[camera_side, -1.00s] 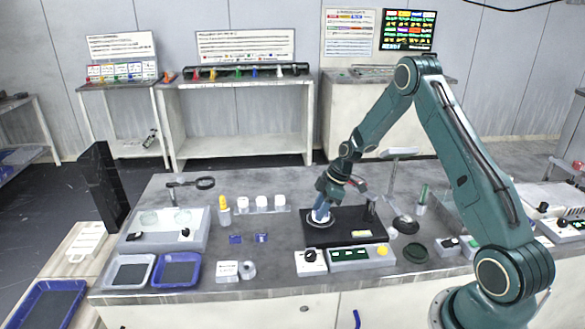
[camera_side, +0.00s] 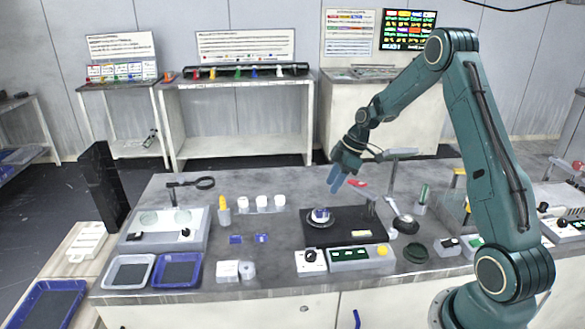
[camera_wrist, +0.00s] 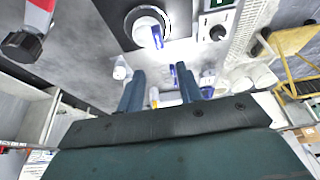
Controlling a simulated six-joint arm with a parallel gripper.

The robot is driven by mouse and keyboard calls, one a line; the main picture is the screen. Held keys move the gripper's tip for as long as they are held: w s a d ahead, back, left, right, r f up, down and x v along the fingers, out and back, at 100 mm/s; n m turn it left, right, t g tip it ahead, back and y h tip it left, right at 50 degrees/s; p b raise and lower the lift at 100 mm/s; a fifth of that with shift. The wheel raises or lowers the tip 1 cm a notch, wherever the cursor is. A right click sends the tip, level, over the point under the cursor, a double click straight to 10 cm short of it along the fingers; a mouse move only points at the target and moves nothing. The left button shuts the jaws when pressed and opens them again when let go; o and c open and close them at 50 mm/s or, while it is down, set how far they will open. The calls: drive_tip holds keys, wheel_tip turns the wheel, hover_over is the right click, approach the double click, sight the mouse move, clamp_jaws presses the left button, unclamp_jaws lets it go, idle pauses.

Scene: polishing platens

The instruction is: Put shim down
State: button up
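A small dark blue piece, which looks like the shim (camera_side: 321,213), rests on a pale round platen on the black plate (camera_side: 345,238). In the wrist view the blue piece (camera_wrist: 157,37) sits at one side of the white-rimmed round platen (camera_wrist: 141,33). Two similar blue pieces lie on the bench to the left, one being the left blue piece (camera_side: 235,239). My gripper (camera_side: 337,178) is in the air above and slightly right of the platen, clear of it. In the wrist view its two blue fingers (camera_wrist: 160,90) stand apart with nothing seen held between them.
A red-ended arm (camera_side: 357,183) is close beside my gripper. A control box with green displays (camera_side: 362,257) stands in front of the plate. A yellow-topped bottle (camera_side: 224,210) and white cups (camera_side: 262,202) stand to the left. Bare bench lies between them.

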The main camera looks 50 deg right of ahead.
drive_tip(key=shift+v, duration=1.05)
drive_tip(key=s+a+r+m+h, duration=0.1)
drive_tip(key=s+a+r+m, duration=0.1)
drive_tip(key=s+a+r, duration=0.45)
drive_tip(key=s+a+r+m+h, duration=0.1)
drive_tip(key=s+a+r+m, duration=0.15)
drive_tip(key=a+r, duration=0.7)
drive_tip(key=s+a+r+m+t, duration=0.1)
drive_tip(key=s+a+m, duration=0.1)
drive_tip(key=s, duration=0.6)
drive_tip(key=s+a+r+m+t+h, duration=0.1)
drive_tip(key=s+a, duration=0.3)
drive_tip(key=s, duration=0.5)
drive_tip(key=shift+a+r+m, duration=0.3)
drive_tip(key=shift+m, duration=0.45)
